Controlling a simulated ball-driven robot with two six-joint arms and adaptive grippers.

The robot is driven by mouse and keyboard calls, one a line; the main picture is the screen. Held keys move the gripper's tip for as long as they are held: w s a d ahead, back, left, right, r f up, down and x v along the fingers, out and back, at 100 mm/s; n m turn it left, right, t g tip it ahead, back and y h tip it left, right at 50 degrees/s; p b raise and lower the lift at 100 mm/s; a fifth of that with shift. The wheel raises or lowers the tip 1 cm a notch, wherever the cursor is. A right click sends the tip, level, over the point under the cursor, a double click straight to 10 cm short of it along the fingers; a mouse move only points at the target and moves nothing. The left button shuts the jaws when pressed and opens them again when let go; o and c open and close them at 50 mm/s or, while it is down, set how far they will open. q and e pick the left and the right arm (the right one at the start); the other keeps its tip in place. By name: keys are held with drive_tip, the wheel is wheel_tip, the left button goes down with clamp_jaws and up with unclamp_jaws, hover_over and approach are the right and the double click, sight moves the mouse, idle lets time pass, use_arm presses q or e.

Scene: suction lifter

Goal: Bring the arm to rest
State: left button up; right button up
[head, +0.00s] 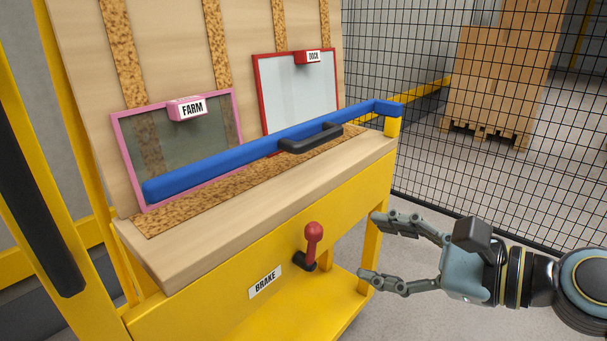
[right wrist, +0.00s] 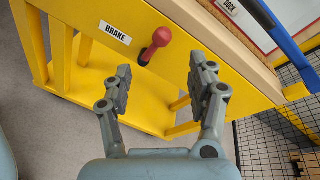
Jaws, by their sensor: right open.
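My right gripper (head: 372,248) is open and empty, to the right of the yellow cart (head: 210,290) in the head view. Its fingers point left, toward the red-knobbed brake lever (head: 313,240), and are apart from it. In the right wrist view the open fingers (right wrist: 157,82) spread wide, with the brake lever (right wrist: 155,45) beyond them, between and above the tips. The lever stands roughly upright beside the BRAKE label (head: 265,282). My left gripper is not in view.
A blue bar (head: 240,152) with a black handle (head: 310,138) runs across the cart, before a pink-framed FARM panel (head: 228,105) and a red-framed DOCK panel (head: 297,90). A black mesh fence (head: 430,60) stands behind. Grey floor (head: 400,315) is clear below my right gripper.

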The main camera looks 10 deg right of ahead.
drive_tip(key=s+d+f+m+h+p, duration=0.2)
drive_tip(key=s+d+f+m+p, duration=0.1)
drive_tip(key=f+m, duration=0.5)
drive_tip(key=s+d+f+m+h+p, duration=0.35)
drive_tip(key=f+m, duration=0.25)
drive_tip(key=m, duration=0.4)
drive_tip(key=s+d+f+m+h+p, duration=0.2)
drive_tip(key=s+d+f+m+p, duration=0.1)
drive_tip(key=f+m, duration=0.55)
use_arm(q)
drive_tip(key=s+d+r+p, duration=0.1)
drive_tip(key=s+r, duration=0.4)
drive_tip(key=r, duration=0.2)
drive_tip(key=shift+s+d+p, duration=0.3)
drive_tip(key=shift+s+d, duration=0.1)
use_arm(e)
drive_tip(key=s+d+f+m+g+h, duration=0.1)
drive_tip(key=s+f+m+g, duration=0.2)
drive_tip(key=s+f+m, duration=0.2)
drive_tip(key=s+d+f+m+g+h, duration=0.1)
drive_tip(key=s+f+m+g, duration=0.3)
drive_tip(key=s+m, duration=0.7)
drive_tip(key=s+d+f+m+g+h, duration=0.1)
drive_tip(key=s+f+m+g, duration=0.2)
drive_tip(key=s, duration=1.4)
wheel_tip(320, 180, down, 3)
drive_tip(key=m, duration=0.5)
drive_tip(key=shift+d+g, duration=0.25)
drive_tip(key=shift+g, duration=0.15)
